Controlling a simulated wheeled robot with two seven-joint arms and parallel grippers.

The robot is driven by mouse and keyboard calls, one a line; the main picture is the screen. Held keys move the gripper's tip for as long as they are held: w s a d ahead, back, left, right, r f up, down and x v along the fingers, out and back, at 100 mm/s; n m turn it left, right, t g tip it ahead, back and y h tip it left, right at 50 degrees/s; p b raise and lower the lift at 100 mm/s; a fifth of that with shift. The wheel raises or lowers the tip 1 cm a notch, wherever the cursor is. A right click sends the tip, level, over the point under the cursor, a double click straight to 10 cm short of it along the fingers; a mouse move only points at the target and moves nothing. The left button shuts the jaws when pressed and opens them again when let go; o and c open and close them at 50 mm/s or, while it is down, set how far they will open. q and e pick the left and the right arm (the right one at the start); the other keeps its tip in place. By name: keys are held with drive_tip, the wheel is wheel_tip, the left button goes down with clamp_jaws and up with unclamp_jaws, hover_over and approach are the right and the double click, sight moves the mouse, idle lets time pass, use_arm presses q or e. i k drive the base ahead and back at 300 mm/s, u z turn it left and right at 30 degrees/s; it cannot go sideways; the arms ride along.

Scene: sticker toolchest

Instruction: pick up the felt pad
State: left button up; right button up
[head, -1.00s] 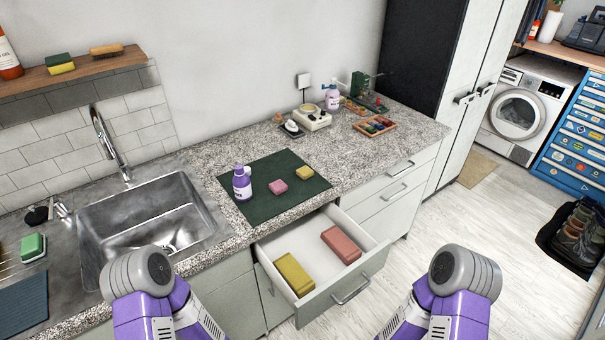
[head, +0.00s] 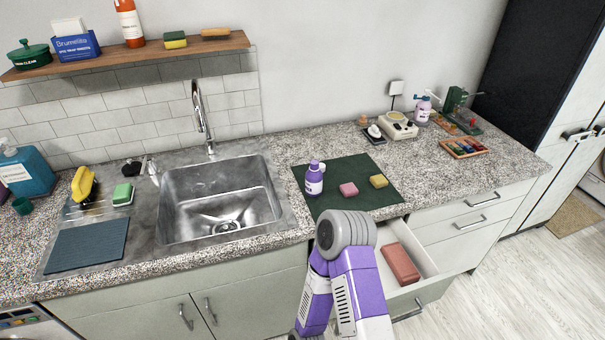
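I cannot make out a thing that is surely the felt pad. A dark green flat mat (head: 330,205) lies on the counter right of the sink. A flat dark blue mat (head: 88,245) lies left of the sink. A purple and grey part of my arm shows at the lower middle, in front of the open drawer. Neither gripper shows in the head view.
The open drawer (head: 432,287) holds a reddish block (head: 400,264); my arm hides part of it. The sink (head: 218,200) looks empty. A wooden shelf (head: 120,58) with several items hangs above. A tray (head: 468,147) and a white device (head: 398,126) stand at the counter's right.

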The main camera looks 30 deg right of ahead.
sight(378, 180)
drive_tip(key=u, duration=1.15)
drive_tip(key=k, duration=1.1)
drive_tip(key=z, duration=1.35)
drive_tip(key=i, duration=0.45)
